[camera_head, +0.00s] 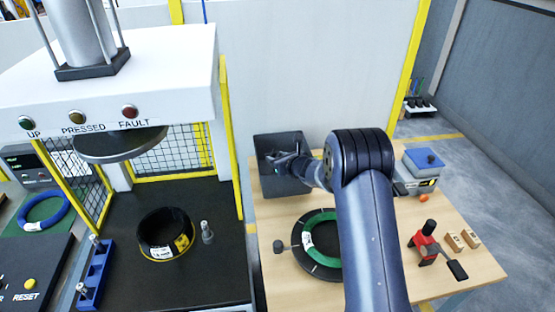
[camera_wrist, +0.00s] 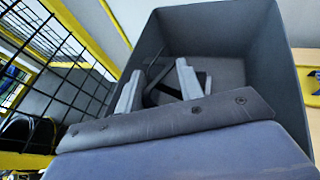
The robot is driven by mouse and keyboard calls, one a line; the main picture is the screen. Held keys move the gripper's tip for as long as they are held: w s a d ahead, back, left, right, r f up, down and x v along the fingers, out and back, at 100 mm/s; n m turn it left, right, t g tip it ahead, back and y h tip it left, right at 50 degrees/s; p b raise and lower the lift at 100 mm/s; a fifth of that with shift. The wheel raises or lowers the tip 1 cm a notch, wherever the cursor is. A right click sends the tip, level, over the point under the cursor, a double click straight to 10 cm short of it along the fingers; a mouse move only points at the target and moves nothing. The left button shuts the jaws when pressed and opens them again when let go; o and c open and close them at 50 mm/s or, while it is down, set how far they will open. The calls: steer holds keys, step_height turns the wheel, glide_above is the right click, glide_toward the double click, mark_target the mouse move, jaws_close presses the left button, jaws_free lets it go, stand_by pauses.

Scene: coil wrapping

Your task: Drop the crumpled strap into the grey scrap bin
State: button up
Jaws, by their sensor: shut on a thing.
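The grey scrap bin (camera_head: 285,188) stands at the back left of the wooden table. In the wrist view its walls (camera_wrist: 225,35) surround the space beyond my fingers. My gripper (camera_head: 283,156) is at the bin's opening in the head view. In the wrist view my gripper (camera_wrist: 158,88) is shut on the dark crumpled strap (camera_wrist: 160,80), which shows between and behind the two pale fingers. The strap is partly hidden by the fingers. In the head view it is too small to tell apart from the gripper.
A green coil (camera_head: 313,240) lies on a black round stand right of the press. A black coil (camera_head: 165,232) sits under the press plate (camera_head: 120,145). A red tool (camera_head: 427,240), small wooden blocks (camera_head: 455,241) and a grey box with a blue top (camera_head: 423,165) stand at the right.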

steer(key=shift+s+f, duration=0.1)
steer(key=shift+f, duration=0.2)
steer(key=o, duration=1)
steer(key=shift+s+f, duration=0.1)
steer(key=shift+f, duration=0.1)
steer(key=shift+c, duration=0.2)
steer(key=shift+d+r+p, duration=0.1)
steer(key=shift+r+p, duration=0.7)
steer(key=shift+p, duration=0.25)
steer(key=b+v, duration=0.4)
steer(key=v, duration=0.7)
steer(key=shift+s+d+r, duration=0.2)
steer(key=shift+s+r, duration=0.05)
steer(key=shift+w+a, duration=0.1)
